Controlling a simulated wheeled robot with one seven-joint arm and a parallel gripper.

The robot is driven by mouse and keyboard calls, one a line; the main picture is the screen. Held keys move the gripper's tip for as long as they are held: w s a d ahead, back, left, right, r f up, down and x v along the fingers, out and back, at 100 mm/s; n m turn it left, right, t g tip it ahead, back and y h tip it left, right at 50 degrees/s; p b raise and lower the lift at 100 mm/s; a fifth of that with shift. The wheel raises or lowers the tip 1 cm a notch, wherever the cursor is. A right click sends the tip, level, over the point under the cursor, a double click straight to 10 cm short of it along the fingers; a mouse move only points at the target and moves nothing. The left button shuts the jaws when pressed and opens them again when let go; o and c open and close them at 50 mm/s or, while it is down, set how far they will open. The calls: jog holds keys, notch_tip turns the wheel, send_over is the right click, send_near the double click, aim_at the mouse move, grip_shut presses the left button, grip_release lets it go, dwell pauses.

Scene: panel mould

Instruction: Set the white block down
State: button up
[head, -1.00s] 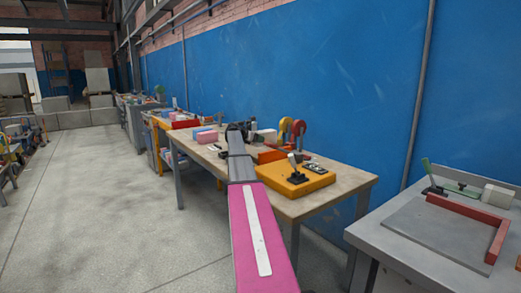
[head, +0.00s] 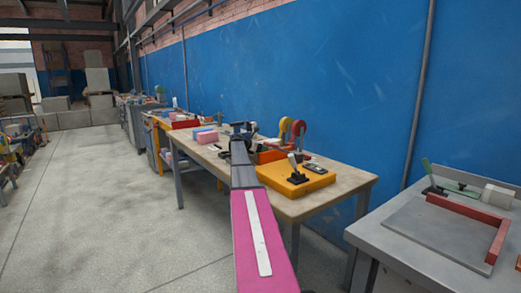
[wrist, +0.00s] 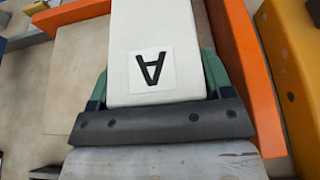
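The white block (wrist: 155,30) fills the upper middle of the wrist view, with a dark letter A on a pale label facing the camera. My gripper (wrist: 158,80) has a green finger along each side of it and appears shut on it. The block's underside is hidden, so I cannot tell whether it touches anything below. In the head view my gripper (head: 240,130) is over the wooden workbench (head: 335,185), at the end of my arm, and the block is hidden there.
Orange rails (wrist: 245,70) stand close to the block's right and upper left. A yellow-orange board (head: 296,178) with a black clamp lies on the bench's near end. Pink and blue blocks (head: 207,137) are left of my gripper; red and yellow round pieces (head: 292,128) are right.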

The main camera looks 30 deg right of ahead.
jog(key=shift+o, duration=1.1)
jog(key=shift+a+r, duration=0.1)
jog(key=shift+r, duration=0.1)
jog(key=v, duration=1.1)
jog(key=shift+a+r, duration=0.2)
jog(key=shift+a, duration=0.15)
